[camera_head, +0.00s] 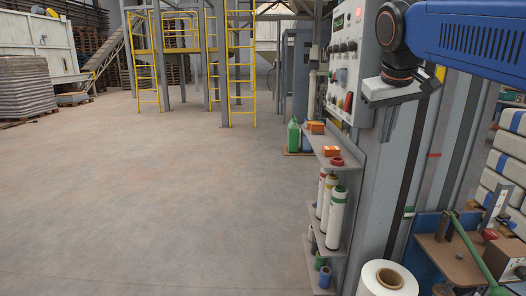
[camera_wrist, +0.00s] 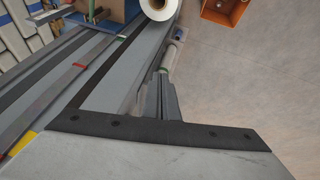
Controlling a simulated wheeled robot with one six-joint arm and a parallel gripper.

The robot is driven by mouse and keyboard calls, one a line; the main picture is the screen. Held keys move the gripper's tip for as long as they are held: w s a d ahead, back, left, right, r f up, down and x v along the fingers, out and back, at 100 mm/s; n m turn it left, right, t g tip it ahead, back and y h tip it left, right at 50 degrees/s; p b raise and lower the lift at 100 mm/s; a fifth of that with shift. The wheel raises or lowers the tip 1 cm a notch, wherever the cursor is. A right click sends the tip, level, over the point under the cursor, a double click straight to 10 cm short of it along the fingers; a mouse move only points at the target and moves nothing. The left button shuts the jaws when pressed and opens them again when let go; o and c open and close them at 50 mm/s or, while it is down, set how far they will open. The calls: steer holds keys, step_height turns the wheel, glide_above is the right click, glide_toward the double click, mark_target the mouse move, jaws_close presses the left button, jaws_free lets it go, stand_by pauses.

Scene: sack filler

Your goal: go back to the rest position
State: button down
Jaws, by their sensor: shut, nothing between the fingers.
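My gripper (camera_head: 389,138) hangs at the upper right of the head view, at the end of my blue arm. Its fingers point down beside the grey control panel (camera_head: 347,62) and in front of the grey machine column. In the wrist view my gripper (camera_wrist: 163,76) shows its two fingers together with nothing between them. I cannot tell whether it touches the column; it looks apart from it.
A shelf rack (camera_head: 327,160) with bottles and orange boxes stands below the panel. A white roll (camera_head: 387,277) and a brown-topped bench (camera_head: 450,262) are at lower right. An orange bin (camera_wrist: 226,10) shows in the wrist view. The floor (camera_head: 150,200) at left is clear.

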steer(key=s+f+y, duration=0.1)
steer(key=s+f, duration=1)
steer(key=f, duration=0.4)
steer(key=s+f+m+y, duration=0.1)
steer(key=s+f, duration=1.1)
steer(key=f, duration=0.3)
steer(key=shift+a+f, duration=0.25)
steer(key=shift+a, duration=0.05)
steer(key=c, duration=2.4)
jaws_free()
steer(key=shift+c, duration=0.2)
